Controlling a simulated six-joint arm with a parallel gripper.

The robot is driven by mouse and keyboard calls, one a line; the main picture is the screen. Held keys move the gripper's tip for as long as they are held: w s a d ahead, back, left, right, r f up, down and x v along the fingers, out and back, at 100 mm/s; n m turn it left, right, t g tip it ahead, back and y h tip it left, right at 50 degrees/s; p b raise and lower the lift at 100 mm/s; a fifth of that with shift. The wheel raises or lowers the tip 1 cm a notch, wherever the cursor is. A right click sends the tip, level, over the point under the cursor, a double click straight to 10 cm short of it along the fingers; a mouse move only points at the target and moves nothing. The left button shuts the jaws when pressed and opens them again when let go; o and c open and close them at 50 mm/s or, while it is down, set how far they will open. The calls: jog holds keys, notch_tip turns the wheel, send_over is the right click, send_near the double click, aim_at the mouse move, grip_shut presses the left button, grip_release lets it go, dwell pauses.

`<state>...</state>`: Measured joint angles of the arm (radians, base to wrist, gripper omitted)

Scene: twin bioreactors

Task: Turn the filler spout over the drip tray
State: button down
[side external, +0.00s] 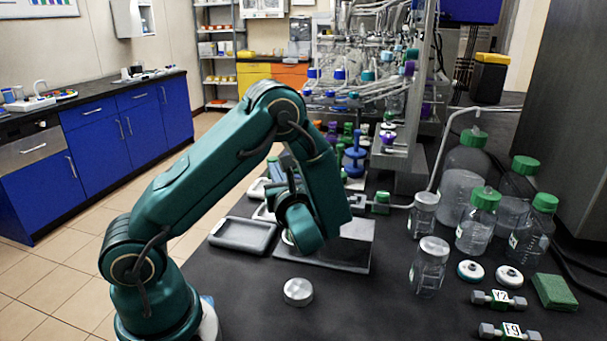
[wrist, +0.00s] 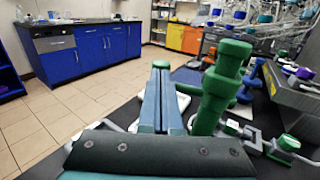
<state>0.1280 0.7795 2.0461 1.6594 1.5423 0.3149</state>
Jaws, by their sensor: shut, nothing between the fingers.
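My gripper (wrist: 161,68) is shut and empty; its two long blue-grey fingers lie together, pointing away from the wrist camera. A green stepped post (wrist: 222,88) stands close to the right of the fingers, with a gap visible near the tips. It may be the filler spout, but I cannot tell for sure. In the side view my arm hides the fingers and most of what is around them. A shallow grey tray (side external: 243,248), possibly the drip tray, lies flat on the bench left of the arm's wrist. It looks empty.
A blue handled fitting (side external: 355,158) stands behind the arm. Jars and green-capped bottles (side external: 478,222) crowd the right, with dumbbell-shaped parts (side external: 498,300) and a green sponge (side external: 554,291). A round metal lid (side external: 298,292) lies in front. The front middle of the bench is fairly clear.

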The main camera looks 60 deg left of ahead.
jog(key=shift+x, duration=1.1)
jog(key=shift+s, duration=0.15)
jog(key=s+d, duration=0.6)
jog(key=d, duration=0.6)
jog(key=s+n+g+h, duration=0.6)
jog(key=s+n+h, duration=0.35)
jog(key=n, duration=0.35)
jog(key=w+d+r+n+t+h, duration=0.1)
jog(key=w+d+n+t+h, duration=0.1)
jog(key=d, duration=0.4)
jog(key=w+d+r+n+t+h, duration=0.1)
jog(key=w+d+n+t+h, duration=0.1)
jog(key=d+n+t+h, duration=0.3)
jog(key=shift+w+d+r+n+t+h, duration=0.3)
jog(key=shift+d+h, duration=0.25)
jog(key=shift+d, duration=0.25)
